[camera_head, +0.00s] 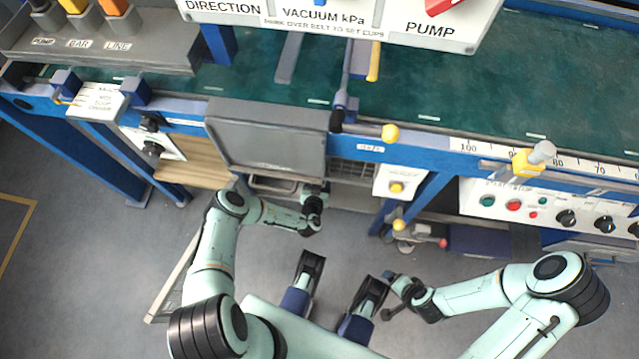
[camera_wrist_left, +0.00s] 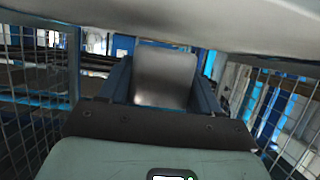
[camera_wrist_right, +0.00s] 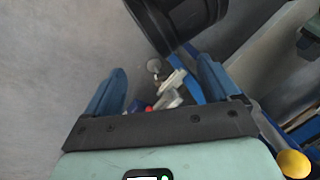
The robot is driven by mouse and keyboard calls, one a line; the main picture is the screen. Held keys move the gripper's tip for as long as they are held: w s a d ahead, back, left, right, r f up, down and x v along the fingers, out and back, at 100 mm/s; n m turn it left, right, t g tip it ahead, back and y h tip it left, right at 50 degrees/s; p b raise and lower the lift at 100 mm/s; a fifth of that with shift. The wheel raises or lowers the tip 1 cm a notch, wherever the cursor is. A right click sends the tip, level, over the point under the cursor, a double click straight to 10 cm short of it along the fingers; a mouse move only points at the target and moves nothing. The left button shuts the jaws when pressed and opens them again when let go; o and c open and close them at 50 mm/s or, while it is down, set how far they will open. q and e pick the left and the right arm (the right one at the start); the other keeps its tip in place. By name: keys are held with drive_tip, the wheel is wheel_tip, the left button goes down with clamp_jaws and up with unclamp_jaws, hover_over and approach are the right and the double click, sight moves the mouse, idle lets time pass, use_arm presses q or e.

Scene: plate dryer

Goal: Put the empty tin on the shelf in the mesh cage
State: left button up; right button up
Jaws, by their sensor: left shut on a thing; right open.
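A smooth grey metal tin (camera_wrist_left: 165,78) stands between the fingers of my left gripper (camera_wrist_left: 165,92), which is shut on it. Mesh walls of the cage (camera_wrist_left: 38,115) run along both sides in the left wrist view, so the gripper is between them. A pale surface crosses the top of that view, above the tin. In the head view my left gripper (camera_head: 318,190) is at the machine's front, by the mesh (camera_head: 352,171); the tin is hidden there. Whether the tin touches a shelf I cannot tell. My right gripper (camera_wrist_right: 160,88) is open and empty over the floor.
A grey box with a pane (camera_head: 268,142) overhangs the left gripper from behind. A wooden board (camera_head: 196,162) lies left of it. A white panel with a yellow button (camera_head: 397,186) is to the right. The long green belt (camera_head: 440,85) runs behind. Grey floor (camera_head: 110,230) is open at left.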

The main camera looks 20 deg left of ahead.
use_arm(q)
wheel_tip(320, 180, down, 3)
drive_tip(key=shift+r+b, duration=0.2)
drive_tip(key=shift+b, duration=0.45)
use_arm(e)
drive_tip(key=w+f, duration=0.1)
drive_tip(key=w+d+f, duration=0.1)
drive_tip(key=shift+w+d+t, duration=0.2)
drive_tip(key=shift+w+t, duration=0.2)
use_arm(q)
drive_tip(key=shift+f, duration=0.15)
drive_tip(key=o, duration=1.1)
drive_tip(key=shift+o, duration=0.2)
use_arm(e)
drive_tip(key=shift+s+d+f, duration=0.1)
drive_tip(key=shift+s+f, duration=0.1)
drive_tip(key=shift+f, duration=0.05)
